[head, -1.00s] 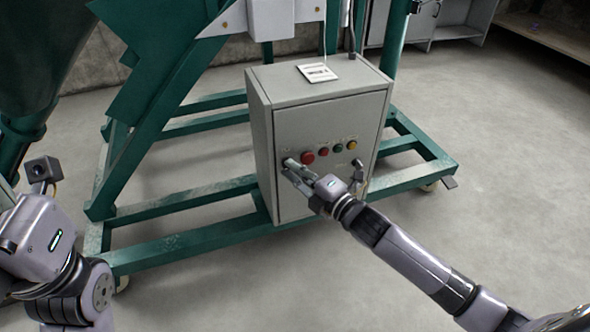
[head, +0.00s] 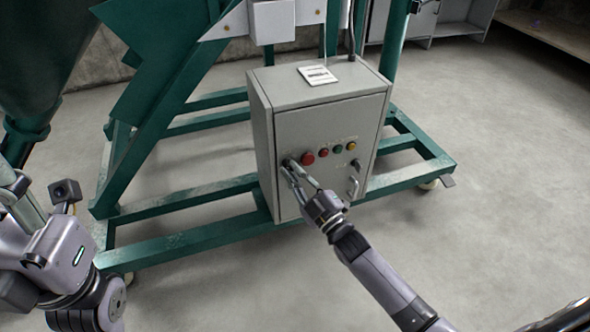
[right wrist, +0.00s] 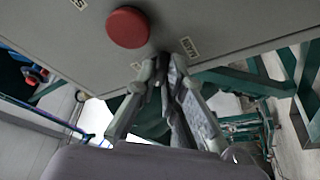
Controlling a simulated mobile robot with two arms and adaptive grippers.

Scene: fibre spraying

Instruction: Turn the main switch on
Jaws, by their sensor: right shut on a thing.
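The grey control box (head: 315,119) stands on the green frame, its panel facing me. The main switch, a small dark knob, is at the panel's left edge, left of the red button (head: 307,158); the fingers mostly hide it. My right gripper (head: 288,165) is shut on it, fingers pointing at the panel. In the right wrist view the fingertips (right wrist: 160,68) meet at the panel beside the MAIN label (right wrist: 188,47) and the large red button (right wrist: 127,27). The switch's exact angle is hidden. My left gripper (head: 14,185) is partly cut off at the left edge, away from the box.
Smaller red, green and yellow buttons (head: 337,148), a black knob (head: 356,164) and a door handle (head: 352,188) are on the panel. A white card (head: 317,75) lies on top. Green frame beams (head: 190,252) surround the box; the floor at right is clear.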

